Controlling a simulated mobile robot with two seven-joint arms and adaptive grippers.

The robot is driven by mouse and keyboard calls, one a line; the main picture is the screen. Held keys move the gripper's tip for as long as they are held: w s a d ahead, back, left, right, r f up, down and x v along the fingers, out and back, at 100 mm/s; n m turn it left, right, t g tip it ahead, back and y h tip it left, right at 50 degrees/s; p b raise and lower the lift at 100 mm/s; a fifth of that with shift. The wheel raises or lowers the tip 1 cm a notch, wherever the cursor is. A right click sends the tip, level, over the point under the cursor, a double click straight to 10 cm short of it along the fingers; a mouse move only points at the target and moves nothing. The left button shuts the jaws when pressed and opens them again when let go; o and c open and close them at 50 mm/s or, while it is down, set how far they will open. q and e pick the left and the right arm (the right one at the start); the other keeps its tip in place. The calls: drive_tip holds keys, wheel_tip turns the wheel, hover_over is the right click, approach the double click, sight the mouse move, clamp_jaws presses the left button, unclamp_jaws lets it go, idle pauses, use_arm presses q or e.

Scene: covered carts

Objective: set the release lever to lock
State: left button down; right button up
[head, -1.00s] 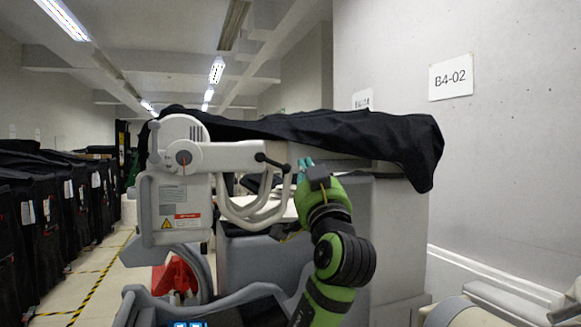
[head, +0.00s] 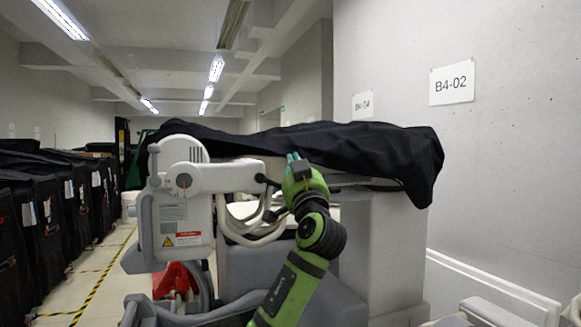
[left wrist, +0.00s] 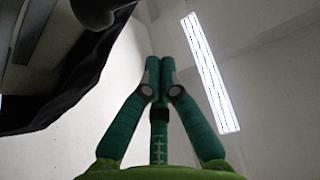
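In the head view a pale grey mechanism (head: 184,215) stands on the cart, with a round hub (head: 184,181) carrying a small red mark. A short black-knobbed lever (head: 262,179) sticks out at the right end of its arm; I cannot tell for certain that it is the release lever, and no lock marking is readable. My green left gripper (head: 292,158) is just right of and above this lever, apparently apart from it, though depth is unclear. In the left wrist view its teal fingers (left wrist: 160,64) meet closely at the tips with nothing between them. My right gripper is out of view.
A wall (head: 500,170) closes the right side. Covered carts (head: 40,210) line the left aisle.

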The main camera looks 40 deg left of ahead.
use_arm(q)
drive_tip(key=shift+s+a+f+p, duration=0.15)
drive_tip(key=shift+a+f+p, duration=0.05)
drive_tip(key=shift+f, duration=0.8)
drive_tip(key=shift+s+a+f+p, duration=0.1)
drive_tip(key=shift+a+f+p, duration=0.1)
drive_tip(key=shift+f, duration=0.8)
drive_tip(key=shift+s+f+m+t+h, duration=0.1)
drive_tip(key=shift+f+m+t+h, duration=0.25)
drive_tip(key=shift+m, duration=0.5)
drive_tip(key=shift+f+m+t+h, duration=0.15)
drive_tip(key=shift+m+t+h, duration=0.4)
drive_tip(key=shift+m, duration=0.3)
drive_tip(key=shift+s+a+f+m+t+h+b, duration=0.15)
drive_tip(key=shift+s+a+f+m+t+h, duration=0.35)
drive_tip(key=shift+m, duration=0.85)
drive_tip(key=shift+s+a+f+m+t+h+b, duration=0.15)
drive_tip(key=shift+s+f+m+h, duration=0.4)
drive_tip(key=shift+f+m+h, duration=0.65)
drive_tip(key=shift+s+a+f+m+t+h+b, duration=0.2)
drive_tip(key=shift+s+f+m+t+h, duration=0.3)
drive_tip(key=shift+m, duration=1.05)
drive_tip(key=shift+s+a+g, duration=0.1)
drive_tip(key=shift+s+g, duration=0.15)
drive_tip(key=shift+s, duration=0.05)
drive_tip(key=v, duration=1.2)
drive_tip(key=shift+r, duration=0.1)
